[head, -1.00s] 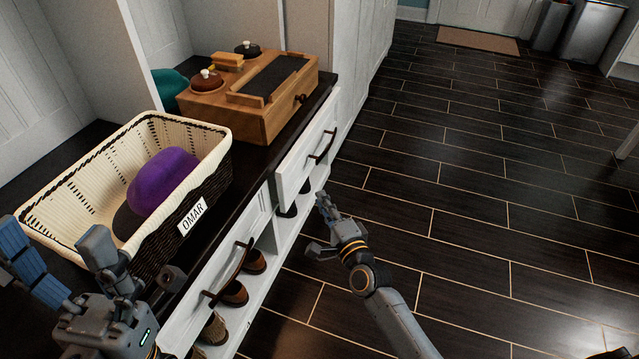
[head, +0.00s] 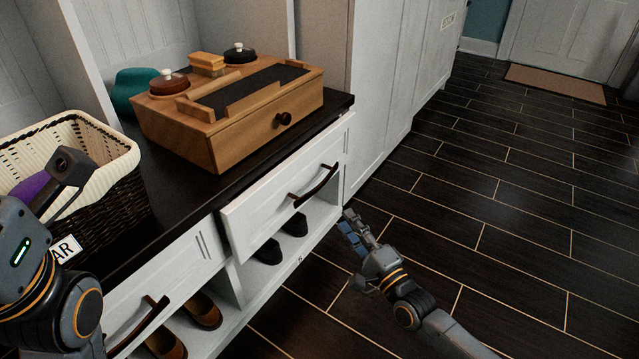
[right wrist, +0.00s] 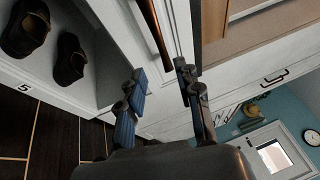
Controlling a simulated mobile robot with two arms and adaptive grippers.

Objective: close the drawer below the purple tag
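A white drawer (head: 270,205) with a dark curved handle (head: 315,185) stands slightly out from the cabinet, under the wooden box. Another white drawer (head: 170,280) is to its left; I cannot tell whether it is fully in. No purple tag is readable. My right gripper (head: 354,228) is open and empty, just right of the first drawer and apart from it. In the right wrist view, its spread fingers (right wrist: 160,80) are close to the drawer front and handle (right wrist: 153,28). My left gripper (head: 65,175) is partly seen in front of the basket; its fingertips are unclear.
A wicker basket (head: 110,190) with a purple item (head: 30,188) and a partly hidden white name label (head: 66,248) stands on the dark counter. A wooden box (head: 230,125) sits farther along. Shoes (head: 268,252) fill the cubbies below. Dark floor (head: 480,200) lies open to the right.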

